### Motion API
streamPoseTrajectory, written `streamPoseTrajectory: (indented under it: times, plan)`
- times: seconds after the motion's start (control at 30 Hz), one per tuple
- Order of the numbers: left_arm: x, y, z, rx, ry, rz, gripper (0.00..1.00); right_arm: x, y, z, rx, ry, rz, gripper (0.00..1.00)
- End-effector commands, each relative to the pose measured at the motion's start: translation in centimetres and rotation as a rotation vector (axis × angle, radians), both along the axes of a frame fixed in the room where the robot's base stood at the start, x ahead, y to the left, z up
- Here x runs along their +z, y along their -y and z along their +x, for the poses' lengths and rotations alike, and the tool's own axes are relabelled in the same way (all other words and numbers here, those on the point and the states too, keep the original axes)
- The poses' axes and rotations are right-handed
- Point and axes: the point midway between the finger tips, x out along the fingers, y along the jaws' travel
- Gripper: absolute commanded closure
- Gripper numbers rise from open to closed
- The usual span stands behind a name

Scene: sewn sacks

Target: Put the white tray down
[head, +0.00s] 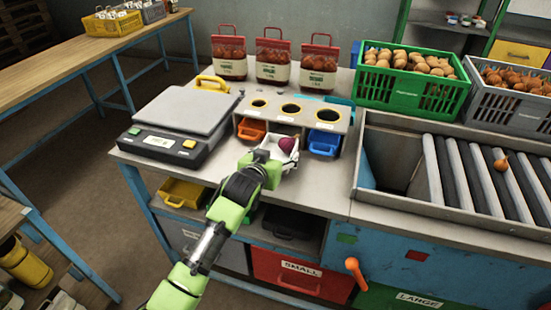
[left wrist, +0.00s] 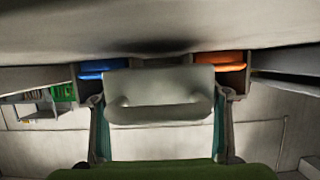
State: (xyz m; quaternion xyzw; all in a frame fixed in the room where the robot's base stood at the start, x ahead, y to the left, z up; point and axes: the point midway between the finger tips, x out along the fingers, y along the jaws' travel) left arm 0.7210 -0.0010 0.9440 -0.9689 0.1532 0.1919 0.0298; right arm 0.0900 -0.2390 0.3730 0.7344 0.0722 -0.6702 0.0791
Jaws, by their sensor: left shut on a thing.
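The white tray (head: 271,149) holds a purple onion (head: 287,144) and is at the front of the grey box with round holes (head: 296,111), between the orange tray (head: 251,130) and the blue tray (head: 323,142). My left gripper (head: 263,165) is shut on the tray's near end. In the left wrist view the white tray (left wrist: 160,84) lies between the two fingers, with the blue tray (left wrist: 103,67) and orange tray (left wrist: 219,60) on either side behind it. The tray's underside is hidden, so I cannot tell whether it touches the bench. My right gripper is not in view.
A scale (head: 180,118) stands left on the bench (head: 330,185). Three red-capped bags (head: 272,60) stand behind the box. Bare bench top lies right of my gripper.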

Motion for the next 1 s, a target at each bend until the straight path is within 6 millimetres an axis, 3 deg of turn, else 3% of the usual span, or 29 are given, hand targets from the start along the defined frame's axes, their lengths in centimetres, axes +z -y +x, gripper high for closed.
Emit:
streamPoseTrajectory:
  times: [0.13, 0.5, 0.53, 0.6, 1.0]
  plan:
    - [-1.5, -0.1, 0.0, -0.001, 0.001, 0.002, 0.58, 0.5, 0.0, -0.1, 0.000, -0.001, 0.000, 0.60]
    - [-2.0, -0.1, -0.1, 0.000, 0.000, 0.001, 0.58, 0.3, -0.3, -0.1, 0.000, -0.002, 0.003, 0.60]
    - [-2.1, -0.1, -0.1, 0.000, -0.002, 0.001, 0.29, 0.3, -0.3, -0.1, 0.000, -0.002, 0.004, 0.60]
    - [-2.1, -0.1, -0.1, 0.001, -0.002, 0.002, 0.15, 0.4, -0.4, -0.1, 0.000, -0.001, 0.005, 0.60]
    - [-1.5, -0.1, -0.1, -0.001, 0.001, 0.002, 0.15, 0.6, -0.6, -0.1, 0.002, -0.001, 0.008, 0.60]
